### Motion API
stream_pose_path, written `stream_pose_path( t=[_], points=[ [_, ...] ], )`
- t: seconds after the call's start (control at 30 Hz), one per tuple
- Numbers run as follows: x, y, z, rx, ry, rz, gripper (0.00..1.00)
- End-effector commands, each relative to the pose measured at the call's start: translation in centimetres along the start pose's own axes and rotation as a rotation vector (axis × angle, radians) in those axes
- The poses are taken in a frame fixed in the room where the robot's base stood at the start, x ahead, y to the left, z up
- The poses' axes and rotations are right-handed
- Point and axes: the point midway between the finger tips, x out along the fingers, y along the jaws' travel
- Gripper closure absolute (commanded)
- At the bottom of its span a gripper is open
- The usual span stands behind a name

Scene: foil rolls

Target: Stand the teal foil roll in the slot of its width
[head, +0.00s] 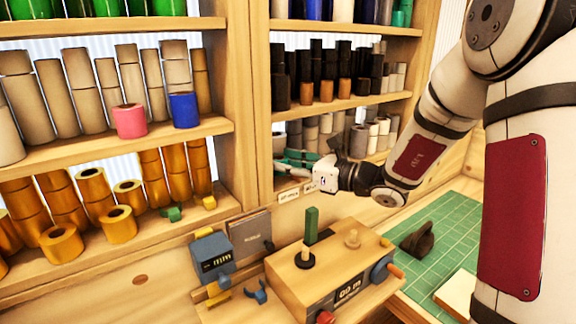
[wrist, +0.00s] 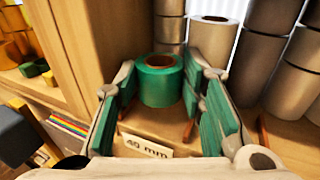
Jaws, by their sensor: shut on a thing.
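The teal foil roll (wrist: 158,88) is upright in the wrist view, its brown core hole facing up. It is between the two green-padded fingers of my gripper (wrist: 160,78), which is shut on it. The roll is at a shelf slot between thin brown dividers (wrist: 188,132), above a card (wrist: 145,146) that seems to read 40 mm. Whether its base touches the shelf is hidden. In the head view my gripper (head: 297,163) reaches into the lower right shelf, and the roll cannot be told apart from the green pads there.
Grey and tan rolls (wrist: 213,42) stand behind and right of the slot. A wooden upright (head: 243,100) is on the left. Below is a bench with a wooden gauge box (head: 330,270), a blue-grey device (head: 212,256) and a green cutting mat (head: 455,235).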

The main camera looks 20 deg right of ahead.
Motion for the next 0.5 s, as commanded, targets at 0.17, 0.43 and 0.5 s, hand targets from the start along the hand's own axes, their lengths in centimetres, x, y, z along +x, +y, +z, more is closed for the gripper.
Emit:
stream_pose_path(
  t=[0.17, 0.43, 0.5],
  points=[
    [0.36, -0.07, -0.83, -0.001, -0.001, 0.001, 0.96],
    [0.43, -0.15, -0.94, -0.002, -0.001, 0.0, 0.96],
    [0.44, -0.16, -1.14, -0.001, -0.001, 0.0, 0.96]
  ],
)
